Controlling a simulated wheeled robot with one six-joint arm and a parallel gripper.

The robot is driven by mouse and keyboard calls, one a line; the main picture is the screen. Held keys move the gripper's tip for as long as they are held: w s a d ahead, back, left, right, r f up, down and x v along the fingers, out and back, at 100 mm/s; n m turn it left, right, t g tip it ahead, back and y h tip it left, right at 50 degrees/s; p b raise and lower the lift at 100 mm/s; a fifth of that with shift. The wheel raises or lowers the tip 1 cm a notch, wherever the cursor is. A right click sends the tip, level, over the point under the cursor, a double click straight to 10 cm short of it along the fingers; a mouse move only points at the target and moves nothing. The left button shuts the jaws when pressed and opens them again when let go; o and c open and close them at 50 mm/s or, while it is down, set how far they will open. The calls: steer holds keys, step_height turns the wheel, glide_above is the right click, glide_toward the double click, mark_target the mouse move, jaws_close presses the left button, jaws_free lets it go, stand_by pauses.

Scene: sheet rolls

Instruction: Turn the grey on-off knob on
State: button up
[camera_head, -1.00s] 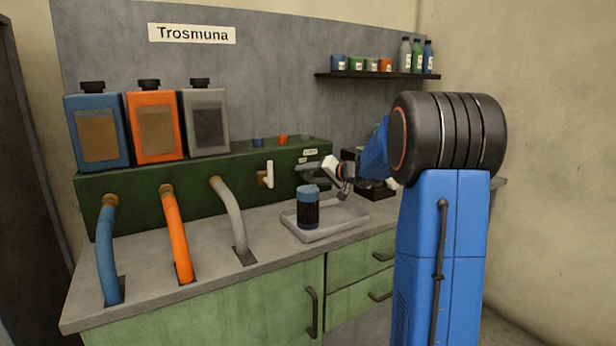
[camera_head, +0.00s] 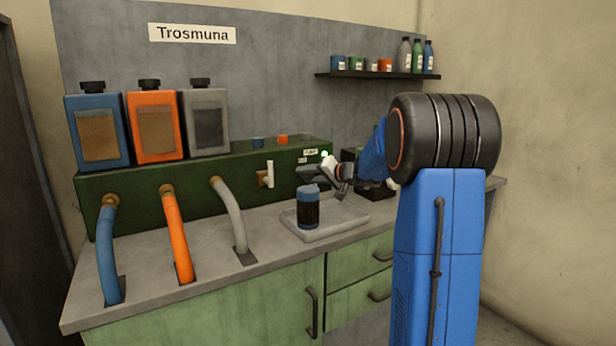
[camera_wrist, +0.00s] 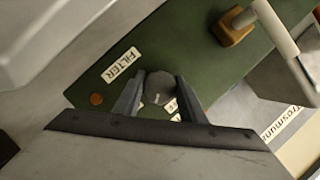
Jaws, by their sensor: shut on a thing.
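The grey knob (camera_wrist: 160,86) is round, with a pale mark near its lower edge in the wrist view. It sits on the front of the green machine housing (camera_head: 225,178), near a FILTER label (camera_wrist: 121,65). My gripper (camera_wrist: 157,80) is shut on the knob, one finger on each side. In the head view my gripper (camera_head: 309,173) is at the right end of the housing and hides the knob. A small bright greenish spot (camera_head: 323,154) shows just above my gripper.
A white lever (camera_head: 270,173) stands left of my gripper. A dark blue-topped jar (camera_head: 308,209) stands in a grey tray (camera_head: 345,224) below it. Blue, orange and grey tanks (camera_head: 206,125) stand on the housing. Three hoses run down to the counter (camera_head: 205,268).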

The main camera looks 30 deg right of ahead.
steer(key=m+y, duration=0.1)
steer(key=m, duration=0.1)
steer(key=m+t+y, duration=0.1)
steer(key=m, duration=0.2)
steer(key=shift+t, duration=0.3)
steer(key=shift+m, duration=0.3)
stand_by(0.3)
steer(key=o, duration=1.1)
steer(key=shift+c, duration=0.2)
steer(key=shift+s+d, duration=0.1)
steer(key=shift+s, duration=0.05)
steer(key=f+v, duration=0.1)
steer(key=v, duration=1.6)
steer(key=shift+r, duration=0.3)
steer(key=shift+d, duration=0.2)
